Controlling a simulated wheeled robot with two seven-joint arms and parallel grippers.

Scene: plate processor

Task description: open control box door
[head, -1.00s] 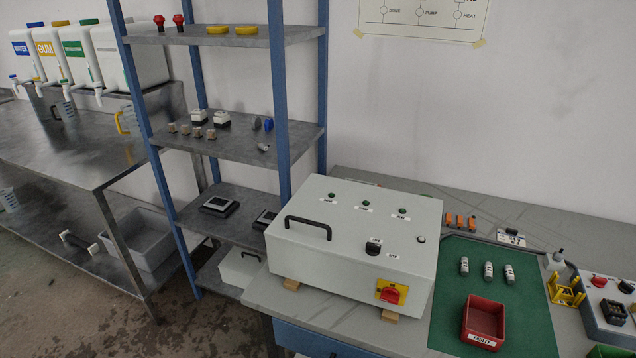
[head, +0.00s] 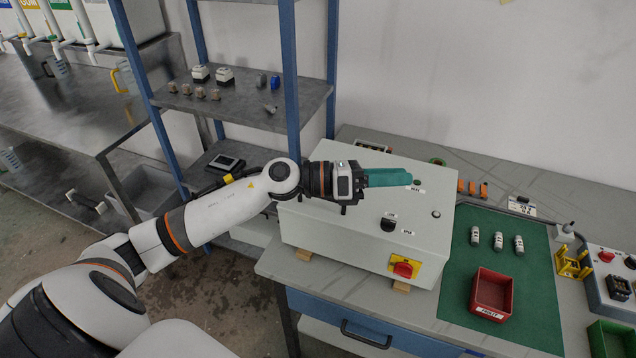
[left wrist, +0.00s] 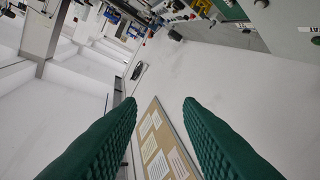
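The control box (head: 345,235) is a light grey box lying on small wooden blocks on the workbench, its labelled door facing up and shut. A black knob (head: 388,225) and a red switch on a yellow plate (head: 404,268) show on it. My left gripper (head: 408,177) is above the box's top face, pointing right, with green fingers. My right gripper is in neither current view.
A blue shelf rack (head: 292,80) stands behind and left of the box. To the right are a green mat (head: 465,300), a red bin (head: 490,292), several small cylinders and a yellow stand (head: 572,262). A blue drawer (head: 350,325) is below the bench top.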

